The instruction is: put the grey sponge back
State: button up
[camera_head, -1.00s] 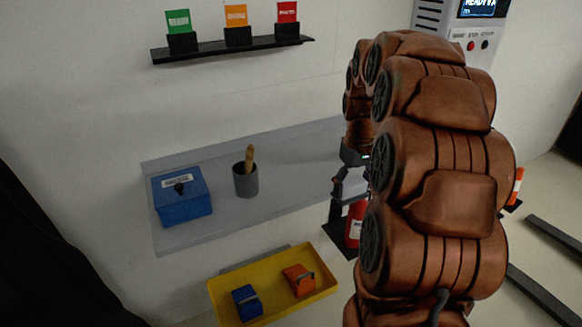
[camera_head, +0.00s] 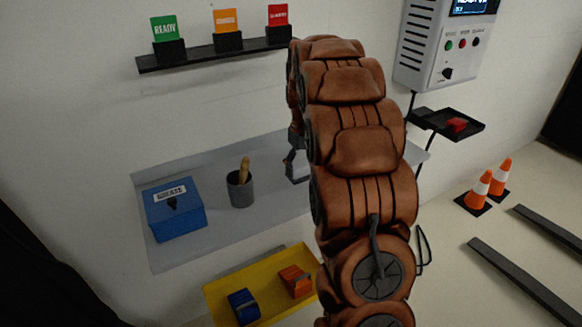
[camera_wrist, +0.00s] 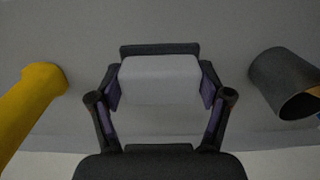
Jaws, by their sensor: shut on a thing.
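In the wrist view the grey sponge (camera_wrist: 158,78) is a pale, smooth block between the two fingers of my gripper (camera_wrist: 161,92), which is shut on it. A dark bar (camera_wrist: 159,48) shows just beyond the sponge; I cannot tell whether they touch. In the head view my gripper (camera_head: 296,164) is over the grey shelf (camera_head: 222,228), right of the cup, and my arm hides much of it. Whether the sponge rests on the shelf or hangs just above it is not clear.
A dark grey cup (camera_head: 240,190) with a wooden handle in it and a blue box (camera_head: 176,215) stand on the shelf. The cup (camera_wrist: 285,85) and a yellow object (camera_wrist: 30,102) flank my gripper in the wrist view. A yellow tray (camera_head: 225,285) lies below.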

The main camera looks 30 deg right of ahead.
jog(key=w, duration=0.2)
jog(key=w+a+p, duration=0.1)
jog(key=w, duration=0.1)
jog(key=shift+w+f, duration=0.15)
jog(key=shift+w, duration=0.05)
jog(key=shift+s+f+p, duration=0.1)
jog(key=shift+f+p, duration=0.65)
jog(key=shift+f, duration=1.05)
jog(key=shift+f, duration=0.15)
jog(key=o, duration=1.1)
jog(key=shift+c, duration=0.2)
notch_tip(320, 180, up, 12)
jog(key=b, duration=0.3)
jog(key=shift+r, duration=0.2)
